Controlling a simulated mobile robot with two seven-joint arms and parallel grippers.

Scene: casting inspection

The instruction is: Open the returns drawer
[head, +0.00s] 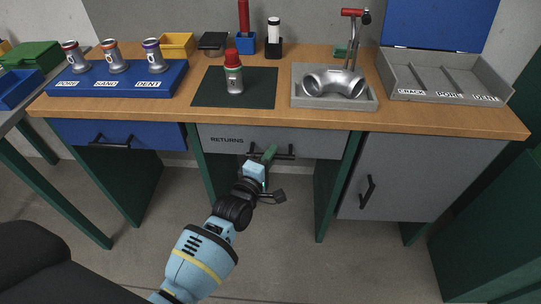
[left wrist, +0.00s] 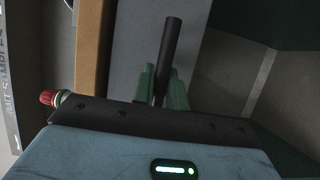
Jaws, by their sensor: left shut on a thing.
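The returns drawer (head: 232,146) is a grey front labelled RETURNS, under the middle of the wooden bench. It looks closed, close under the bench top. Its black bar handle (head: 284,153) runs sideways across the front. My left gripper (head: 268,154), with green fingers, reaches up from below and is shut on the handle, left of its middle. In the left wrist view the dark handle bar (left wrist: 171,45) stands between the green fingers (left wrist: 161,92). The fingers hide part of the handle. My right gripper is not in view.
A blue drawer (head: 70,132) is at the left and a grey cupboard door (head: 420,165) at the right. On the bench top (head: 285,113) are a dark mat (head: 210,92) with a red-capped bottle, a metal casting (head: 335,82) in a tray, and bins. Floor below is clear.

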